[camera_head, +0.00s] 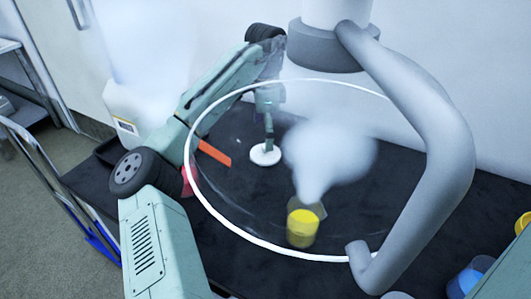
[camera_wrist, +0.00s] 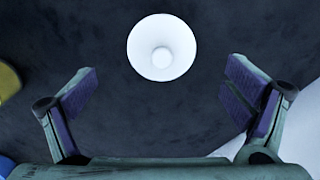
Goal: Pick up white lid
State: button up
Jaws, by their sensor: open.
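The white lid (camera_head: 265,158) lies flat on the dark table top. It is a round disc, and in the wrist view the lid (camera_wrist: 145,48) shows a small round knob at its centre. My gripper (camera_head: 268,140) appears right above the lid in the head view, seen through a clear round shield. In the wrist view my gripper (camera_wrist: 161,80) is open, with one finger on each side and nothing between them. The lid appears beyond the fingertips, roughly centred between them. The head view does not clearly show the gap between fingers and lid.
A clear shield with a white rim (camera_head: 192,140) and a grey tube (camera_head: 430,110) hang over the table. A beaker of yellow liquid (camera_head: 302,228) gives off white vapour (camera_head: 325,155) close by. An orange-red strip (camera_head: 215,153) lies left of the lid. Blue cups (camera_head: 465,282) stand front right.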

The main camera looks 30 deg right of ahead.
jog(key=shift+f+p, duration=0.55)
jog(key=shift+f, duration=2.15)
jog(key=shift+c, duration=0.6)
